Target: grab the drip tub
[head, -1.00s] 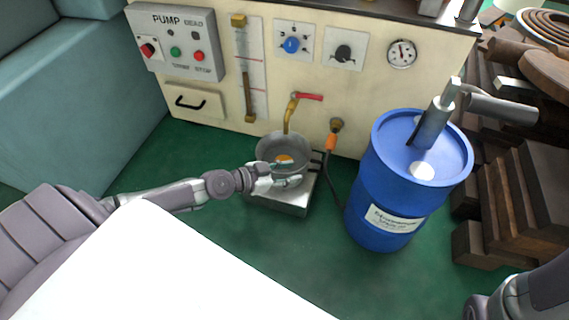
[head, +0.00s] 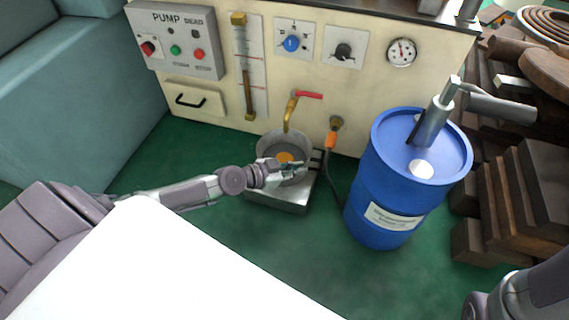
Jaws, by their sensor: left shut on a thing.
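The drip tub (head: 265,150) is a round grey metal tub with an orange-yellow patch inside. It stands under the brass spout with the red lever (head: 291,108), on a low metal stand (head: 279,198). My left gripper (head: 287,170) is at the tub's near right side, shut on its wall. The gripper hides part of the near rim. Of my right arm only a link shows at the lower right corner; its gripper is out of the picture.
A blue drum (head: 366,198) with a hand pump stands to the right. The cream pump panel (head: 360,90) with gauge and knobs rises behind. A hose with an orange grip (head: 331,141) hangs between tub and drum. Wooden blocks (head: 540,180) are stacked at right. Green floor is clear in front.

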